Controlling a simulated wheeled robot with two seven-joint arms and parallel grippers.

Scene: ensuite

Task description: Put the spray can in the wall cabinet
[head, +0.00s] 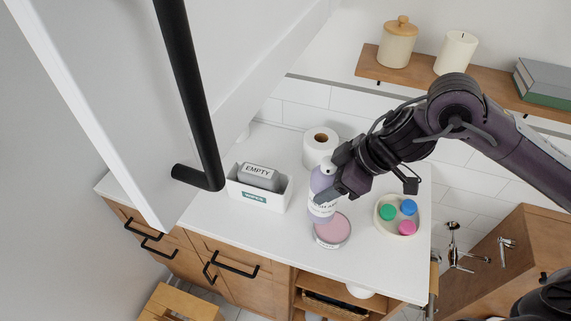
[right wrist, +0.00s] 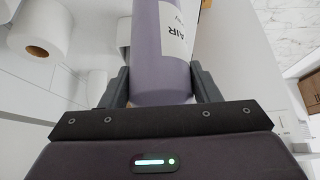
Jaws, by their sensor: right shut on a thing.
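The spray can (head: 322,205) is a lavender bottle with a white label and a pale top. My right gripper (head: 332,187) is shut around its body, and the can stands roughly upright over the counter. I cannot tell whether its base touches the counter. In the right wrist view the can (right wrist: 161,50) sits between both fingers (right wrist: 160,88); its top is out of frame. The wall cabinet (head: 120,90) shows at the upper left as a large white panel with a black bar handle (head: 190,90); its inside is hidden. My left gripper is not in view.
A wooden shelf (head: 405,72) hangs behind my right arm.

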